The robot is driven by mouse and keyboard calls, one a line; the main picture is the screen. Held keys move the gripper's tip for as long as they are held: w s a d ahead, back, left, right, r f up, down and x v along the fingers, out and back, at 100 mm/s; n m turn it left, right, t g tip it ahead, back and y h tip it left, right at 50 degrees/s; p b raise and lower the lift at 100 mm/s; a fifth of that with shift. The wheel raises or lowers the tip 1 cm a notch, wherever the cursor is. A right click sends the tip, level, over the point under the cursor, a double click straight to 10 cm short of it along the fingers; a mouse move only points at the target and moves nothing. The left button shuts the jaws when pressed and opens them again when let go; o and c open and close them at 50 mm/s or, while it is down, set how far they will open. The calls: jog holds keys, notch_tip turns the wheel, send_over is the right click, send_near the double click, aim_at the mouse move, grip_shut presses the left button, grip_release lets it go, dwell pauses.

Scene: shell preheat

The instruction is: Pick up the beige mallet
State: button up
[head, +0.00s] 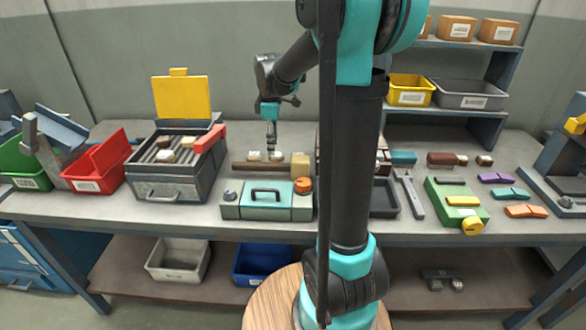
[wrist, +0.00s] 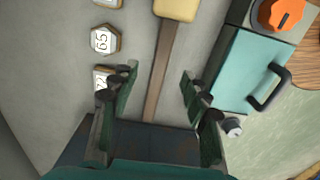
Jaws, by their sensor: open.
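The beige mallet lies on the workbench behind the teal box, with its beige block head (head: 300,165) to the right and its brown handle (head: 243,167) to the left. In the wrist view its head (wrist: 176,8) is cut by the top edge and its handle (wrist: 162,70) runs down between my fingers. My gripper (wrist: 158,78) is open and empty, with one finger on each side of the handle. In the head view my gripper (head: 271,148) points down over the handle. I cannot tell how high it is above the handle.
A teal box (head: 265,208) with an orange knob (wrist: 280,13) stands close beside the handle. Small numbered pieces (wrist: 105,40) lie on the other side. An open heater box (head: 172,188) with a yellow lid (head: 182,98) stands left.

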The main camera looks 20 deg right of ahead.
aim_at(273, 164)
jog(key=f, duration=0.9)
jog(key=shift+s+a+f, duration=0.15)
jog(key=shift+a+f, duration=0.05)
jog(key=shift+f, duration=0.15)
grip_shut()
